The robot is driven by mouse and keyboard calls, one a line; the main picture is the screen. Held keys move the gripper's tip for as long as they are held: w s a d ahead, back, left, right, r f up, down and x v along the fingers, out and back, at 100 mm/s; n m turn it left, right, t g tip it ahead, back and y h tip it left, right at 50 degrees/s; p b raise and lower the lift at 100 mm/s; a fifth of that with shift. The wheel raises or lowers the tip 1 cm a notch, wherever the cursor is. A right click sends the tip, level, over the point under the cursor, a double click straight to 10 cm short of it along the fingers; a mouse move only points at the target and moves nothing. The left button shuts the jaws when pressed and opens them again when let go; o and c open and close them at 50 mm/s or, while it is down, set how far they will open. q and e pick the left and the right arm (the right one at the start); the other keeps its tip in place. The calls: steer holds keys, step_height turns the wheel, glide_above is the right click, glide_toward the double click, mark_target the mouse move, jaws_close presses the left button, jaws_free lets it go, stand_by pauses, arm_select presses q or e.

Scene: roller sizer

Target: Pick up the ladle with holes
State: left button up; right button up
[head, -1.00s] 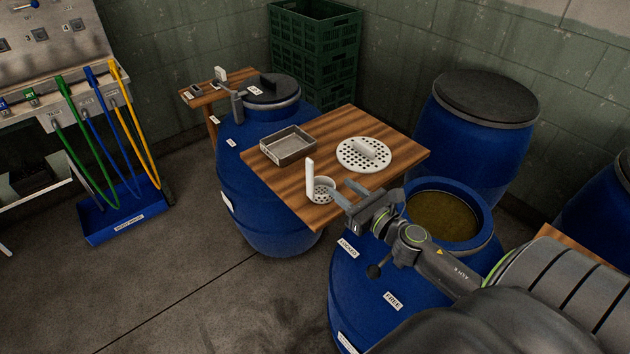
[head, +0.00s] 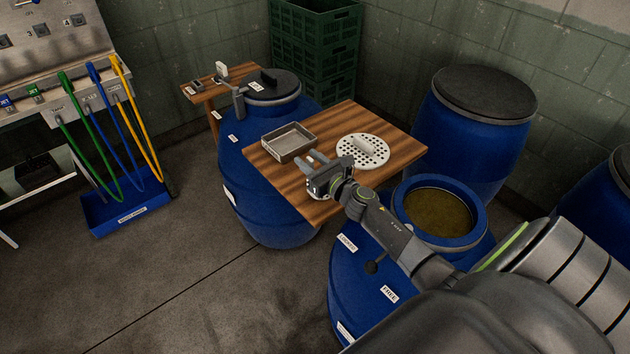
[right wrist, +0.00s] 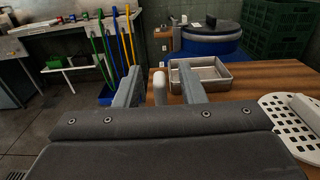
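The ladle with holes is a white perforated cup with an upright handle, standing near the front-left edge of the wooden board (head: 385,178). In the head view my right gripper (head: 312,160) covers most of it, and only a bit of the white cup (head: 315,194) shows below the gripper. In the right wrist view the ladle's rounded white handle (right wrist: 159,88) stands upright between the two open fingers of my right gripper (right wrist: 160,72), with a gap on each side. The cup is hidden there. My left gripper is not in view.
A metal tray (head: 275,149) and a white perforated disc with a grip (head: 363,150) lie on the board close by. An open blue barrel (head: 403,213) stands under my right arm. A closed barrel (head: 463,145) stands behind, and green crates (head: 318,68) stand at the back.

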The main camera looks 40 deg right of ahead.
steer(key=shift+w+a, duration=0.1)
steer(key=shift+w, duration=0.85)
steer(key=shift+s, duration=0.1)
jaws_close()
